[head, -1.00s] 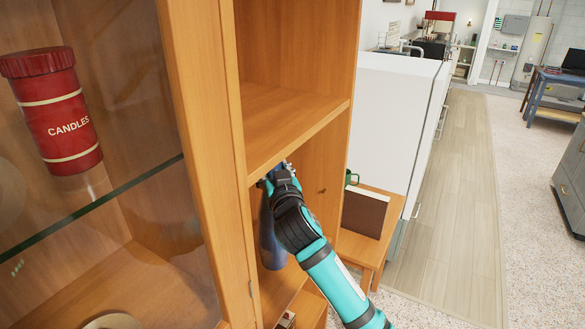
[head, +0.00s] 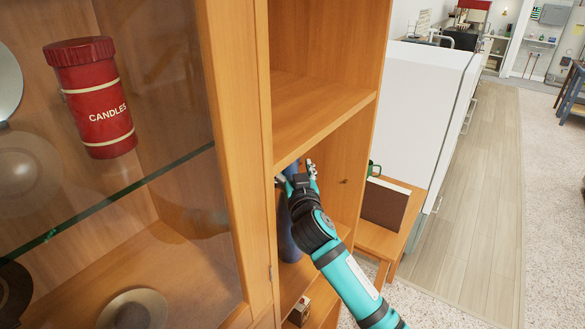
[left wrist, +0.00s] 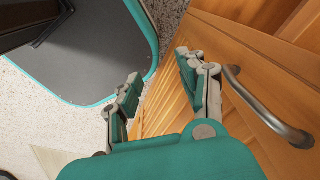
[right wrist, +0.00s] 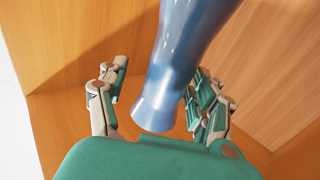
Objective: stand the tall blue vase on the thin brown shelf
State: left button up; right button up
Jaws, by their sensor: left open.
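The tall blue vase (head: 287,240) stands in the lower open compartment of the wooden cabinet, partly hidden by my right arm and the cabinet's upright. The brown shelf board under it (head: 292,280) shows only in part. In the right wrist view the vase (right wrist: 182,65) passes between the spread fingers, nearer the right-hand ones, with a gap on the left. My right gripper (head: 297,173) is open at the vase's upper part, below the upper board. My left gripper (left wrist: 158,82) is open and empty beside a wooden front with a metal handle; it is outside the head view.
The upper compartment (head: 310,100) is empty. At left, behind glass, a red candle tin (head: 98,100) stands on a glass shelf. A small box (head: 299,311) lies below the vase's shelf. A low wooden table (head: 390,238) and a white unit (head: 425,100) stand to the right, with clear floor beyond.

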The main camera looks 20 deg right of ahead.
jog(key=shift+s+f, duration=0.15)
jog(key=shift+s, duration=0.15)
jog(key=s+a+b, duration=0.1)
jog(key=s+b, duration=0.2)
jog(key=s, duration=0.8)
jog(key=shift+s+a, duration=0.15)
jog(key=shift+a, duration=0.05)
